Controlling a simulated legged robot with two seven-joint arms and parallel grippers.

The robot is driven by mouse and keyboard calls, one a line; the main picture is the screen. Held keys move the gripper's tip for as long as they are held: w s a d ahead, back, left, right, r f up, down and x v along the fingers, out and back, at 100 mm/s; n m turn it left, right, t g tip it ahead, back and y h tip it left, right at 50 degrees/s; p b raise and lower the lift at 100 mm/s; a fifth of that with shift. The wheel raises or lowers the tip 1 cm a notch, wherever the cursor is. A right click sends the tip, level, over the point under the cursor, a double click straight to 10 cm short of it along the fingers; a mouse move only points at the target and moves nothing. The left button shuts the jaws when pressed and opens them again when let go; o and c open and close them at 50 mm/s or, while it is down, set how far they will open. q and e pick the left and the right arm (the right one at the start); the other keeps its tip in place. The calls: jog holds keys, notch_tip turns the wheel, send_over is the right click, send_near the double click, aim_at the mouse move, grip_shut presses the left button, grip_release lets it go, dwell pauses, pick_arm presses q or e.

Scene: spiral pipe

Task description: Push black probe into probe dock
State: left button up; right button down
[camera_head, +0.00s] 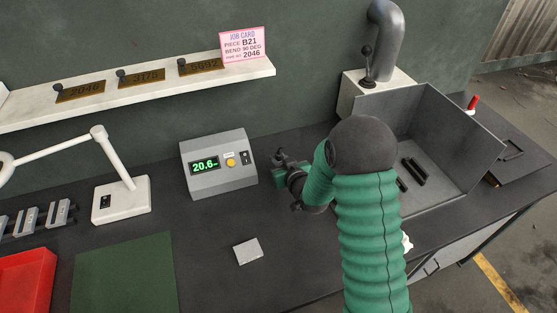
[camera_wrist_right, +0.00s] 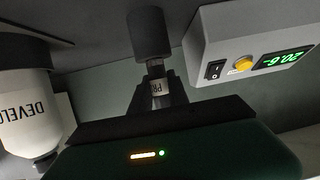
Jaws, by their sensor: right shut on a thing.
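My right gripper (camera_head: 284,168) is just right of the grey readout box in the head view. In the right wrist view, its two dark fingers (camera_wrist_right: 155,86) are shut on a narrow grey piece with a pale label that begins "PR". A thick black cylinder (camera_wrist_right: 150,36) lies in line beyond this piece; together they look like the black probe. I cannot make out the probe dock for certain, nor whether the probe touches it. The probe is small and unclear in the head view. My left gripper is not in view.
The readout box (camera_head: 218,166) shows 20.6. A white bottle (camera_wrist_right: 28,112) marked "DEVELO" stands close to the gripper in the wrist view. A grey tray (camera_head: 440,135) is at right, a lamp (camera_head: 120,200) at left. A grey block (camera_head: 248,251) lies on the bench.

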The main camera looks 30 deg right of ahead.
jog(key=c, duration=1.2)
grip_release()
jog(key=shift+s, duration=0.1)
jog(key=shift+s+r, duration=0.1)
jog(key=shift+s, duration=0.3)
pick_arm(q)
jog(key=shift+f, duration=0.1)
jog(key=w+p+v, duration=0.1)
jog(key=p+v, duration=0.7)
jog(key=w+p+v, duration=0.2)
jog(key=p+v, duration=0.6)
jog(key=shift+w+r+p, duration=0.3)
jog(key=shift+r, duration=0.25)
pick_arm(e)
jog(key=v, duration=1.5)
jog(key=shift+s+a+r, duration=0.1)
jog(key=shift+s+r, duration=0.1)
jog(key=shift+s, duration=0.1)
